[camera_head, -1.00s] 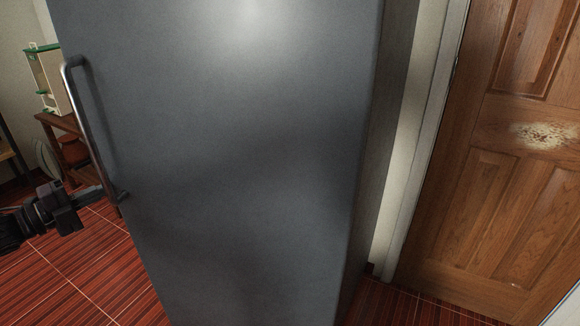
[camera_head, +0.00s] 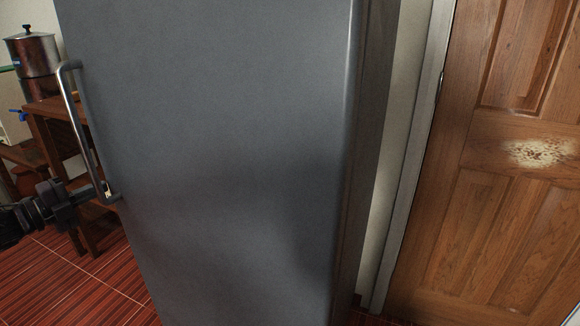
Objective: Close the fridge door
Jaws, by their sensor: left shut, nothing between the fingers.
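The grey fridge door (camera_head: 220,150) fills the middle of the head view, with its broad front face toward me. A curved metal handle (camera_head: 75,125) runs down its left edge. My left gripper (camera_head: 104,190) comes in from the left and is shut and empty. Its tip is at the lower end of the handle; I cannot tell whether it touches. The fridge's darker side (camera_head: 362,150) shows at the right. From this angle I cannot tell how far the door stands open. My right gripper is not in view.
A wooden table (camera_head: 50,125) with a metal pot (camera_head: 32,55) on it stands behind the door at the left. A brown wooden door (camera_head: 490,190) and its pale frame (camera_head: 412,150) are at the right. Red tiled floor (camera_head: 60,285) is clear at lower left.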

